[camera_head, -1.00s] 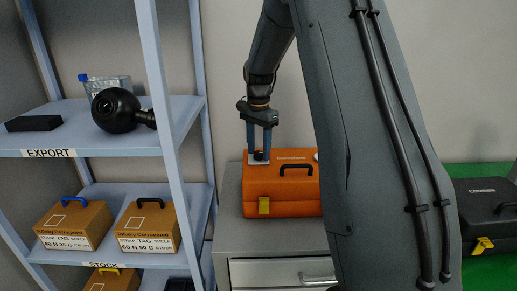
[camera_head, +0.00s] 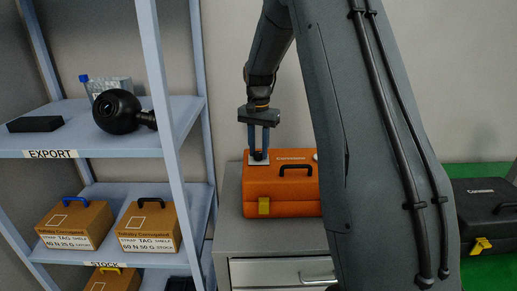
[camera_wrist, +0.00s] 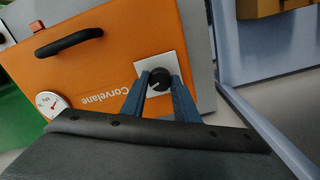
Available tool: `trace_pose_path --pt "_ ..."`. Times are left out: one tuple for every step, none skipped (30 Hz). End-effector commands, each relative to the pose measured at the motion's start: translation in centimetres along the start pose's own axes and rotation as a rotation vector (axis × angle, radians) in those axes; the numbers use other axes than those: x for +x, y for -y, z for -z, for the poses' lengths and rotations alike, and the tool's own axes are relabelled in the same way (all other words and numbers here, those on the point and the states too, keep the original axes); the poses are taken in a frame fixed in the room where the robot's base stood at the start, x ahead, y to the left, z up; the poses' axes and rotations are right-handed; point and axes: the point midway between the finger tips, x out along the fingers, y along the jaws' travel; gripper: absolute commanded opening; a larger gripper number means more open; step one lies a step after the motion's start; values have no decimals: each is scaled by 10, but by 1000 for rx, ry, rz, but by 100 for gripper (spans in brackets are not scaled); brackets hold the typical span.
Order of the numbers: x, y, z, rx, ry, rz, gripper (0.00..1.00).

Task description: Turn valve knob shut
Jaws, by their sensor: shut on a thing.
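The black valve knob (camera_wrist: 158,79) sits on a pale square plate (camera_wrist: 168,61) on the lid of the orange case (camera_head: 284,203). In the wrist view the knob stands between the two blue fingers of my gripper (camera_wrist: 160,84), which are shut on it. A short light mark shows on the knob. In the head view my gripper (camera_head: 259,152) points straight down onto the knob at the case's back left. A round white gauge (camera_wrist: 50,103) is on the same lid; my arm mostly hides it in the head view.
The orange case rests on a grey drawer cabinet (camera_head: 285,269). A blue-grey shelf rack (camera_head: 172,125) stands close on the left, holding boxes and a black round device (camera_head: 116,111). A black case (camera_head: 487,213) lies at the right on a green surface.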

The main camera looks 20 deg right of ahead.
Motion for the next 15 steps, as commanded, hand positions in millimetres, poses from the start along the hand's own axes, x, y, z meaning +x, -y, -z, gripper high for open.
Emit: trace_pose_path --pt "-2 0 0 -45 -1 0 5" --pt "-2 0 0 -73 -1 0 5" --pt "-2 0 0 -112 -1 0 5" --pt "-2 0 0 -140 -1 0 5" --pt "-2 0 0 -169 -1 0 5" --pt "-1 0 0 -207 -1 0 5" --pt "-1 0 0 -236 -1 0 5" --pt "-1 0 0 -264 -1 0 5" --pt "-1 0 0 -302 -1 0 5" --pt "-1 0 0 -331 -1 0 5" --pt "-1 0 0 -359 -1 0 5" --pt "-1 0 0 -397 -1 0 5" --pt "-1 0 0 -426 -1 0 5" --pt "-1 0 0 -454 -1 0 5" --pt "-1 0 0 -492 -1 0 5"
